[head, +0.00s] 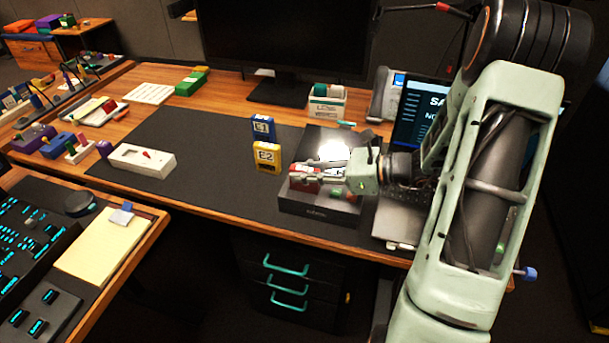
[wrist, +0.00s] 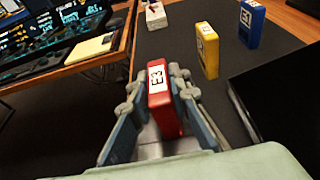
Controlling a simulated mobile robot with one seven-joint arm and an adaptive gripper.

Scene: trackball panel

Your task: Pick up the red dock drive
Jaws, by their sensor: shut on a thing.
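The red dock drive (wrist: 169,115), with a white label marked E3, is between the two fingers of my gripper (wrist: 158,95) in the wrist view. The fingers are shut on its sides. In the head view my gripper (head: 322,171) holds the red drive (head: 303,182) at the left part of the black dock unit (head: 318,208). Part of the drive is hidden behind the fingers. I cannot tell whether the drive touches the dock.
A yellow E2 drive (head: 266,157) and a blue E1 drive (head: 263,130) stand upright on the dark mat (head: 215,170), left of the dock. A white box (head: 142,160) lies farther left. A monitor (head: 290,40) stands behind. The mat's middle is clear.

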